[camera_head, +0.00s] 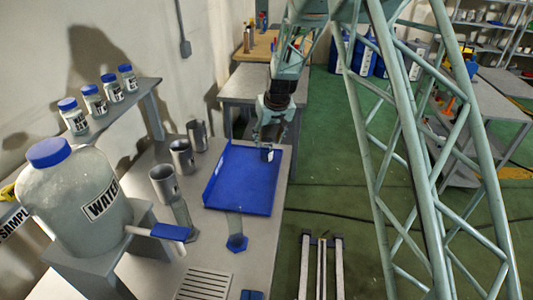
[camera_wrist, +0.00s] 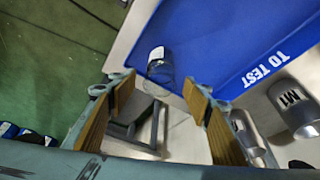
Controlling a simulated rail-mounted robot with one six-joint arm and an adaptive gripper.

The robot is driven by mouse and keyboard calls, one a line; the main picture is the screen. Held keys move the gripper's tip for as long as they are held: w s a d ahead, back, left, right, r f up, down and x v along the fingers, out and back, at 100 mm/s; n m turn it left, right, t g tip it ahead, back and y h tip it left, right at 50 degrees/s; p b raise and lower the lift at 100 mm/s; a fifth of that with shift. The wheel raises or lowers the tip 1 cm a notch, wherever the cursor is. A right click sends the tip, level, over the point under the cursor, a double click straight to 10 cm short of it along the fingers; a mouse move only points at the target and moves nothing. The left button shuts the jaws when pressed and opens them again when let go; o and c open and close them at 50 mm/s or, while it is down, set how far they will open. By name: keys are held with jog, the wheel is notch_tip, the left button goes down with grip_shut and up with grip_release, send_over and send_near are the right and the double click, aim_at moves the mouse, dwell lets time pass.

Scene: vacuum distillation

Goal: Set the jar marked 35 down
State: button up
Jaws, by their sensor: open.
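The small clear jar, with a white label (camera_wrist: 157,54) too small to read, shows in the wrist view at the edge of the blue tray (camera_wrist: 235,30) marked TO TEST. In the head view the jar (camera_head: 267,155) is at the tray's far right corner (camera_head: 255,185), directly below my gripper (camera_head: 268,142). In the wrist view my gripper (camera_wrist: 159,84) is open, its two wooden-coloured fingers apart on either side of the jar's near end. The jar's base is hard to see, so I cannot tell whether it rests fully on the tray.
Several metal cups (camera_head: 182,157), one marked M1 in the wrist view (camera_wrist: 296,108), stand left of the tray. A large WATER jug (camera_head: 75,195) and a shelf (camera_head: 122,106) of blue-capped jars are further left. Green floor (camera_head: 330,180) lies right of the bench.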

aim_at(266, 139)
jog(key=shift+w+f, duration=0.1)
jog(key=shift+f, duration=0.15)
dwell(0.3)
jog(key=shift+x, duration=2.6)
jog(key=shift+c, duration=0.3)
jog(key=c, duration=1)
jog(key=shift+o, duration=0.2)
jog(key=shift+r, duration=0.15)
jog(key=shift+a+r, duration=0.1)
jog(key=shift+r, duration=1.6)
jog(key=s+d, duration=0.2)
jog(key=s, duration=0.5)
jog(key=s+d+r+b, duration=0.1)
jog(key=s+d, duration=0.2)
jog(key=s, duration=0.5)
jog(key=shift+d+r+b, duration=0.15)
jog(key=shift+r+b, duration=0.05)
jog(key=shift+b, duration=0.1)
